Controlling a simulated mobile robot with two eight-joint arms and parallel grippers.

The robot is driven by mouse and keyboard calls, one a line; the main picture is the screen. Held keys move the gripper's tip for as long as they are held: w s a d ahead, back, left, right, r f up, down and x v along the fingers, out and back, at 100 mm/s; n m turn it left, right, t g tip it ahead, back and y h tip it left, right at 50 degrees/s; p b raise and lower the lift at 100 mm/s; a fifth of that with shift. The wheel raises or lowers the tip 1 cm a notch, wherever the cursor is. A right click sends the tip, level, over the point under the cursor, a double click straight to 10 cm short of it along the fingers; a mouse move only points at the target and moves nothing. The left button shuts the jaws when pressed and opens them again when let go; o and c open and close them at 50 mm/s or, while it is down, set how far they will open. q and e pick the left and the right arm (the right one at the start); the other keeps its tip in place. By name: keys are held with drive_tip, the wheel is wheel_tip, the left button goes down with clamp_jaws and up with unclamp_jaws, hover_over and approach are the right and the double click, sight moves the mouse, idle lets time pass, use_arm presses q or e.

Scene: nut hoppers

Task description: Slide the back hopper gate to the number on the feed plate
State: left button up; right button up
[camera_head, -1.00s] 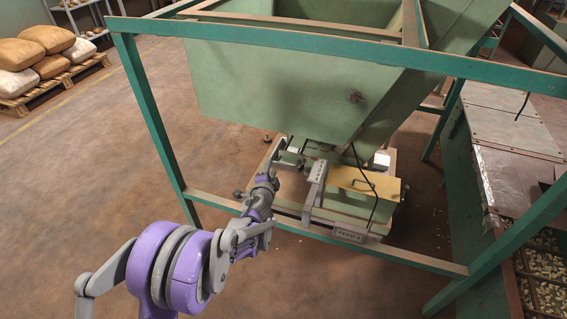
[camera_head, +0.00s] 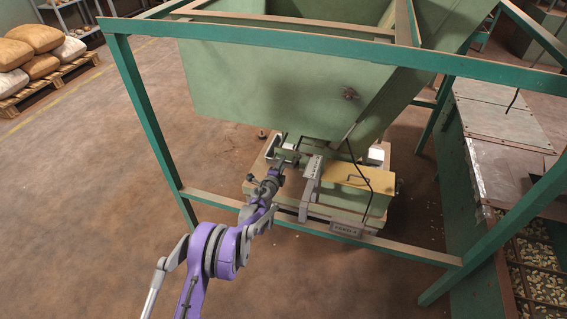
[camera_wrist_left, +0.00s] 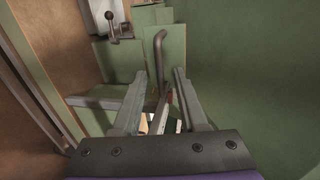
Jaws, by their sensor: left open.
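The big green hopper (camera_head: 270,85) hangs in a green frame, with its outlet low over the feeder. A small feed plate (camera_head: 346,229) sits on the front rail; its number is too small to read surely. My left gripper (camera_head: 286,158) is under the hopper's front edge, beside the pale metal gate parts. In the left wrist view my left gripper (camera_wrist_left: 160,73) is open, its two fingers pointing forward. A bent grey handle (camera_wrist_left: 159,45) stands ahead and between the fingertips; I cannot tell whether they touch it. My right gripper is out of view.
The frame's front rail (camera_head: 400,249) runs below the arm. A yellow-topped green box (camera_head: 352,190) with a black cable stands right of the gripper. In the left wrist view, a ball-ended lever (camera_wrist_left: 111,26) stands farther back. Green panels close in on the right.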

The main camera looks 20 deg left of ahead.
use_arm(q)
drive_tip(key=shift+x, duration=1.25)
clamp_jaws()
idle(0.5)
